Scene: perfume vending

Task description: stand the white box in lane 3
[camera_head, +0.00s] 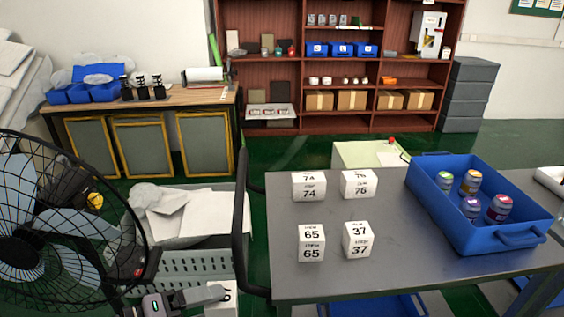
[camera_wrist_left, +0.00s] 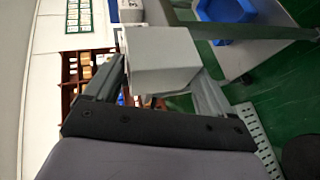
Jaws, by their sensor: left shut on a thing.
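My left gripper (camera_head: 212,294) is at the bottom of the head view, left of the grey table. It is shut on a white box (camera_head: 225,290), partly cut off by the frame edge, with part of a black number showing. In the left wrist view the box (camera_wrist_left: 160,62) sits between the two fingers, its plain face towards the camera. Other white boxes stand upright on the table: 74 (camera_head: 309,187), 76 (camera_head: 358,184), 65 (camera_head: 311,243) and 37 (camera_head: 357,240). I cannot make out a marked lane 3. My right gripper is not in view.
The grey table (camera_head: 430,265) has bare room around the boxes. A blue crate (camera_head: 462,232) with several cans stands on its right. A black handle (camera_head: 240,215) rises at the table's left edge. A black fan (camera_head: 60,225) stands at the far left.

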